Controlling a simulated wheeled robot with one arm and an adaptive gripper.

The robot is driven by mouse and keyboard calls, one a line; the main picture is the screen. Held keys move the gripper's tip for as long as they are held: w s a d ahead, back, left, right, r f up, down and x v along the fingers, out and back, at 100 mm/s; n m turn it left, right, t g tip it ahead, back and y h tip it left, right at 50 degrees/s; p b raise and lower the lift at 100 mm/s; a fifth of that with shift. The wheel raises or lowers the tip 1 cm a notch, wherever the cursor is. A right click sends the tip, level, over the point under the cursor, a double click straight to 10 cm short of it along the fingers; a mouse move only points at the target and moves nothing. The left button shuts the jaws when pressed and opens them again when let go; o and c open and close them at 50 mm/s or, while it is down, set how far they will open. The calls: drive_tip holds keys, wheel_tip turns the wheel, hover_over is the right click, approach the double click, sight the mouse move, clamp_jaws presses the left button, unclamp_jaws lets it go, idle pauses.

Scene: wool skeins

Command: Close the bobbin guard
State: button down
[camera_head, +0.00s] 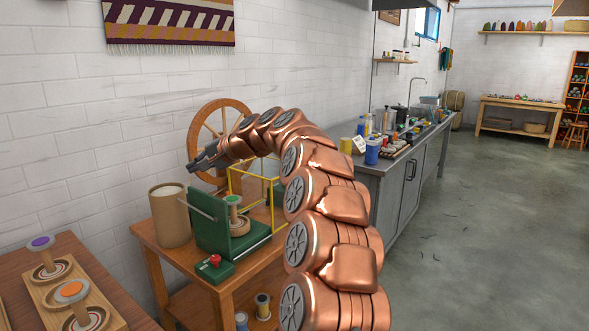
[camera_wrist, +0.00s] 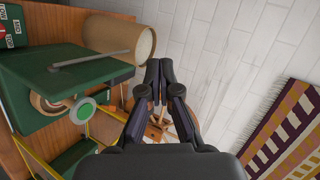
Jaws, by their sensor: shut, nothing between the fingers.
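The green bobbin winder (camera_head: 212,235) stands on a wooden table. A bobbin with a green top (camera_head: 233,201) stands upright in it. A yellow wire frame (camera_head: 268,179), apparently the guard, rises at the winder's far right side, partly behind my arm. In the wrist view the frame (camera_wrist: 34,157) shows at lower left. A grey bar (camera_wrist: 90,48) lies along the winder's green panel (camera_wrist: 55,80). My gripper (camera_head: 195,166) is above the winder, shut and empty. Its fingertips (camera_wrist: 159,64) are apart from the winder and the frame.
A tan cylinder (camera_head: 169,215) stands left of the winder. A spinning wheel (camera_head: 212,125) is behind, near the white wall. A red-knobbed control box (camera_head: 214,264) is at the front. Another table with bobbins (camera_head: 71,290) is at lower left. A grey counter (camera_head: 395,185) stands at right.

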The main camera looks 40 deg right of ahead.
drive_tip(key=d+f+m+t+h+b, duration=0.2)
drive_tip(key=d+b, duration=0.1)
drive_tip(key=d, duration=0.7)
drive_tip(key=w+d+f+m+t+h+b, duration=0.1)
drive_tip(key=d+f+m+t+h+b, duration=0.1)
drive_tip(key=d, duration=0.9)
drive_tip(key=w+d+f+m+t+h+b, duration=0.1)
drive_tip(key=d+f+m+h+b, duration=0.1)
drive_tip(key=d, duration=0.8)
drive_tip(key=shift+w+d+f+m+t+h+b, duration=0.15)
drive_tip(key=shift+d+m+t+h+b, duration=0.3)
drive_tip(key=shift+b, duration=0.5)
drive_tip(key=s+d+f+m+h+b, duration=0.15)
drive_tip(key=s+d+h+b, duration=0.3)
drive_tip(key=d, duration=0.45)
drive_tip(key=r+p+x, duration=0.1)
drive_tip(key=p+x, duration=0.8)
drive_tip(key=p, duration=0.4)
drive_tip(key=shift+w+r+m+t+p, duration=0.15)
drive_tip(key=shift+m+t+p, duration=0.15)
drive_tip(key=shift+t+p, duration=0.15)
drive_tip(key=a+f+b, duration=0.1)
drive_tip(key=b, duration=0.2)
drive_tip(key=shift+w+a+b, duration=0.1)
drive_tip(key=shift+a+b, duration=0.15)
drive_tip(key=shift+b, duration=0.05)
drive_tip(key=shift+a+b, duration=1.15)
drive_tip(key=shift+b, duration=0.35)
